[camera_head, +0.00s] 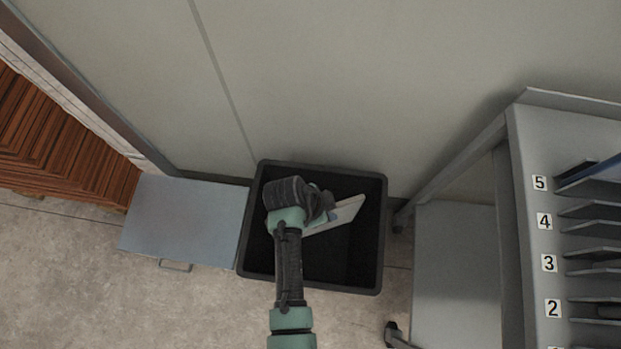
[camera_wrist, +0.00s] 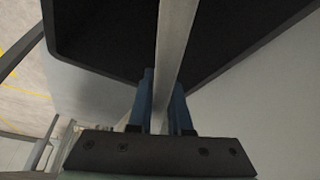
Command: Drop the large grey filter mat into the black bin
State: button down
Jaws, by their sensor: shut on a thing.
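The black bin (camera_head: 378,235) stands on the floor against the wall in the head view, and its dark inside and rim (camera_wrist: 55,45) fill the upper part of the wrist view. My gripper (camera_head: 328,214) is over the bin's opening. The large grey filter mat (camera_head: 345,215) shows as a light grey flat piece reaching right from the gripper, over the bin. In the wrist view my gripper (camera_wrist: 162,95) has its two blue fingers shut on the mat (camera_wrist: 174,45), which is seen edge-on. Part of the mat is hidden by my wrist. I cannot tell its exact height above the bin floor.
A grey-blue box with a handle (camera_head: 185,222) stands left of the bin. A grey cart or shelf (camera_head: 455,265) and a rack with numbered slots (camera_head: 550,220) stand to the right. The wall (camera_head: 330,80) is close behind the bin. Brown slatted material (camera_head: 60,140) lies far left.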

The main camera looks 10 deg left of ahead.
jog(key=shift+f+b, duration=0.3)
jog(key=shift+f, duration=0.4)
jog(key=c, duration=0.8)
grip_release()
jog(key=shift+o, duration=0.2)
jog(key=shift+r, duration=0.1)
jog(key=p+v, duration=0.3)
jog(key=v, duration=1)
